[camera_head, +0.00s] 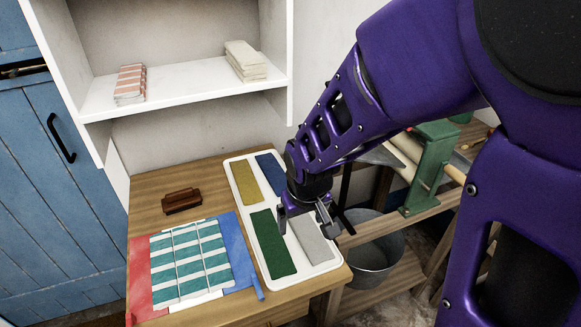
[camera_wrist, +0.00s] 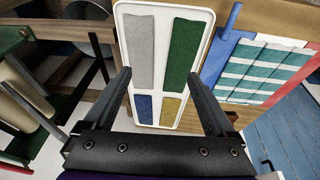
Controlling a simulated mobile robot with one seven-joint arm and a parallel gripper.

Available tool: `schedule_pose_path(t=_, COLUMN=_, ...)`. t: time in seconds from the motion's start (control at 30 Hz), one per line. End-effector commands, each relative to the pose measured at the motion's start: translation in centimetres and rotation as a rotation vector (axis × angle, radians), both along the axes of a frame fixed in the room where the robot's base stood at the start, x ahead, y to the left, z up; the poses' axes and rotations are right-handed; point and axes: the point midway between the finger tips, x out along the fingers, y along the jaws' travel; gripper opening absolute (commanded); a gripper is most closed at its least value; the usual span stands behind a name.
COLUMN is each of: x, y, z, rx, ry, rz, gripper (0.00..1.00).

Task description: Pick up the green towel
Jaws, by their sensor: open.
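The green towel (camera_head: 271,243) lies flat in the near-left compartment of a white tray (camera_head: 243,222) on the wooden table. In the wrist view the green towel (camera_wrist: 184,55) is right of centre, fully in sight between and beyond the fingers. My gripper (camera_head: 306,218) is open and empty, above the tray near the green and grey towels. In the wrist view its fingers (camera_wrist: 160,76) stand wide apart and hold nothing. In the head view, the left finger hangs close to the green towel's upper right edge; I cannot tell whether it touches.
The tray also holds a yellow towel (camera_head: 245,183), a blue towel (camera_head: 272,173) and a grey towel (camera_head: 310,238). Left of it lies a teal-striped cloth (camera_head: 190,262) on red and blue pieces. A brown brush-like block (camera_head: 181,201) sits behind. A metal bucket (camera_head: 374,258) stands to the right.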

Motion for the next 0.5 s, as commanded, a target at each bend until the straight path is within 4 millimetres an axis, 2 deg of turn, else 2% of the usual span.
schedule_pose_path(t=0.03, x=0.3, y=1.6, z=0.5, rx=0.037, ry=-0.025, rz=0.004, gripper=0.90)
schedule_pose_path(t=0.1, x=0.5, y=3.2, z=0.9, rx=0.074, ry=-0.050, rz=0.006, gripper=0.90)
schedule_pose_path(t=0.27, x=1.0, y=4.7, z=0.5, rx=0.105, ry=-0.069, rz=0.004, gripper=0.90)
schedule_pose_path(t=0.37, x=1.5, y=4.8, z=-0.9, rx=0.104, ry=-0.067, rz=0.002, gripper=0.90)
schedule_pose_path(t=0.5, x=2.5, y=5.2, z=-4.2, rx=0.102, ry=-0.067, rz=0.003, gripper=0.90)
